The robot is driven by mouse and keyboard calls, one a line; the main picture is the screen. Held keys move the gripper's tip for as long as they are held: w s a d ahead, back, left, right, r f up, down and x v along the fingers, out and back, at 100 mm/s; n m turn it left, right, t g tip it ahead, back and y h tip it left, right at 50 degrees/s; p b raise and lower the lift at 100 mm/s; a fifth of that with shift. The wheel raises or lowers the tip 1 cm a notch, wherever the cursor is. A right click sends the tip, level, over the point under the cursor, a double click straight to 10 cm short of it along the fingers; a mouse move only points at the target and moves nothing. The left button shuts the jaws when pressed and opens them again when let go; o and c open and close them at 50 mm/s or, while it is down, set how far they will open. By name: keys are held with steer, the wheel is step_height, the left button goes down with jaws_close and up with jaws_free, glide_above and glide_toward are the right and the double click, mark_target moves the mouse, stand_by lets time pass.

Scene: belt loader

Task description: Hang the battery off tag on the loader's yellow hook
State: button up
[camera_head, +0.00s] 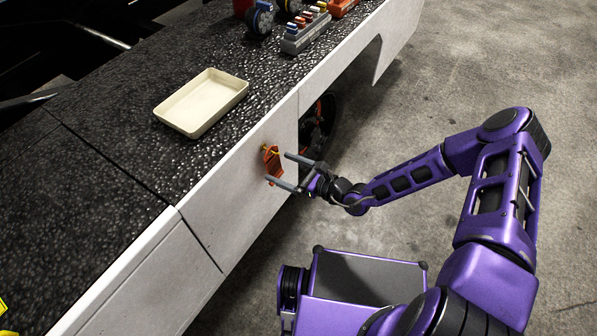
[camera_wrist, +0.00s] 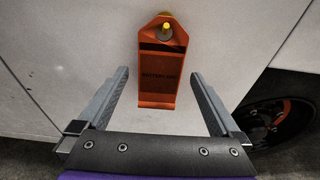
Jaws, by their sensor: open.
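The orange battery off tag (camera_head: 273,167) hangs against the loader's white side panel. In the wrist view the tag (camera_wrist: 159,82) has dark lettering, partly legible, and a hole near its top. The yellow hook (camera_wrist: 166,29) shows through that hole, and a bit of it shows in the head view (camera_head: 266,149). My gripper (camera_head: 280,169) is open, with its fingers pointing at the panel. In the wrist view its fingers (camera_wrist: 160,80) stand apart on either side of the tag's lower part, with clear gaps and no visible contact.
A cream tray (camera_head: 202,103) lies empty on the loader's black textured top. A grey block with several coloured pieces (camera_head: 306,32) and a blue-black round item (camera_head: 259,20) stand farther back. A dark wheel (camera_head: 321,122) sits under the panel. The concrete floor at right is clear.

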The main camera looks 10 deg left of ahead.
steer(key=p+v, duration=0.1)
steer(key=v, duration=1.6)
steer(key=shift+p, duration=0.35)
